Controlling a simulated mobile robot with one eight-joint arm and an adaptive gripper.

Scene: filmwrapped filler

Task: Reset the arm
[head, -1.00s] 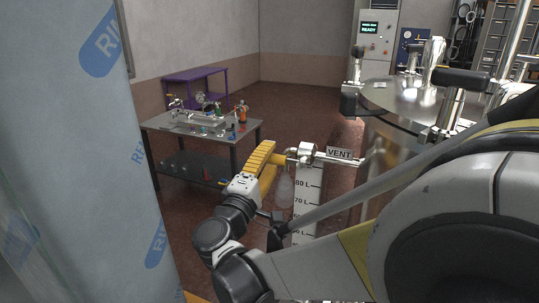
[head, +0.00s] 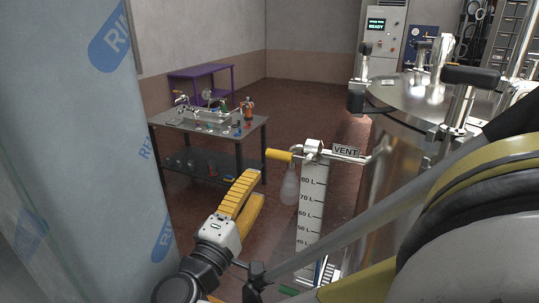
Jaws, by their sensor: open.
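My gripper (head: 258,186) has yellow fingers and stands low in the middle of the head view. It is open, with a gap between the two fingertips and nothing seen between them. My arm bends up to it from the lower edge. A vent valve (head: 312,151) with a yellow handle (head: 279,155) is just above and right of the fingertips. The gripper is apart from the handle in the picture. The handle points left, and a "VENT" label (head: 346,151) sits to the right of the valve.
A large steel vessel (head: 412,98) with clamps fills the right. A litre scale (head: 311,205) stands below the valve. A film-wrapped panel (head: 80,170) blocks the left. A workbench (head: 212,130) with small parts and a purple table (head: 201,74) stand behind. Floor is free between bench and vessel.

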